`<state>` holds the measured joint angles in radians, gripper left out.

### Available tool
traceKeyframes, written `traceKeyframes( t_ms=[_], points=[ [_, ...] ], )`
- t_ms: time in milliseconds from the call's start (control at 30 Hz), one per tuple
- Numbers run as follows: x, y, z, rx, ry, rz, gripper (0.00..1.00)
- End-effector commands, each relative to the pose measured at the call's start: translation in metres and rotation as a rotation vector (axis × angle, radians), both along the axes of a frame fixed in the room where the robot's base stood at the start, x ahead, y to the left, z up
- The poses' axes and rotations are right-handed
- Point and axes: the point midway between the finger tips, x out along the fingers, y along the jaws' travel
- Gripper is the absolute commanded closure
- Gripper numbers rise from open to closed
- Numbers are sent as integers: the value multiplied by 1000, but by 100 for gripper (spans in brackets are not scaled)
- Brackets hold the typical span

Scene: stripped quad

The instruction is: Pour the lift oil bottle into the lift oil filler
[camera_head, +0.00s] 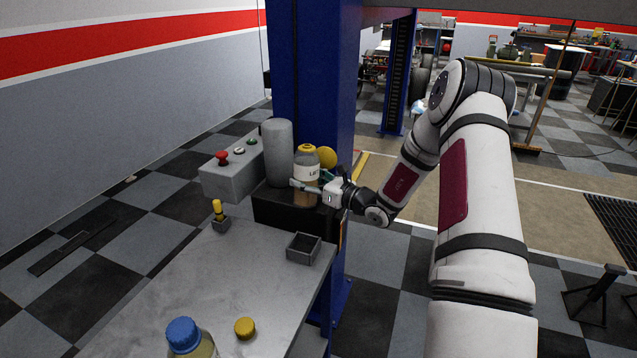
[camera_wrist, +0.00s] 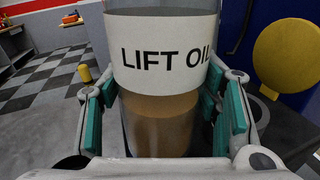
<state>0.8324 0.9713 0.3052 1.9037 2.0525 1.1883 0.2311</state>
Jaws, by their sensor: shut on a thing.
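The lift oil bottle (camera_head: 307,168) is clear with a white label, brown oil in its lower part and a yellow top. It stands about upright above the black box beside the blue post. My gripper (camera_head: 311,182) is shut on it from the right. In the wrist view the bottle (camera_wrist: 160,60) fills the middle, "LIFT OIL" facing me, between the green finger pads. A round yellow lid (camera_head: 326,157) stands just right of and behind it; it also shows in the wrist view (camera_wrist: 287,55). The filler opening is not clearly visible; the bottle's mouth is outside the wrist view.
The black box (camera_head: 280,212) also bears a grey cylinder (camera_head: 278,150), left of the bottle. A control box (camera_head: 230,178) with buttons is further left. The bench (camera_head: 165,285) holds a blue-capped bottle (camera_head: 186,340), a yellow cap (camera_head: 244,327) and a small square tray (camera_head: 303,248). The blue post (camera_head: 310,70) rises close behind.

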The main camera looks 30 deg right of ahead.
Motion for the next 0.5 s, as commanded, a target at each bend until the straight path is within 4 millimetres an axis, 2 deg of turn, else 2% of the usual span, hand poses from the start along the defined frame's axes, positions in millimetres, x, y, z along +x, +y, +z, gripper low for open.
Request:
traceKeyframes(
  t_ms=[267,500],
  points=[
    [0,0,0,-80,-57,0,93],
    [-1,0,18,-88,-65,1,93]
  ],
)
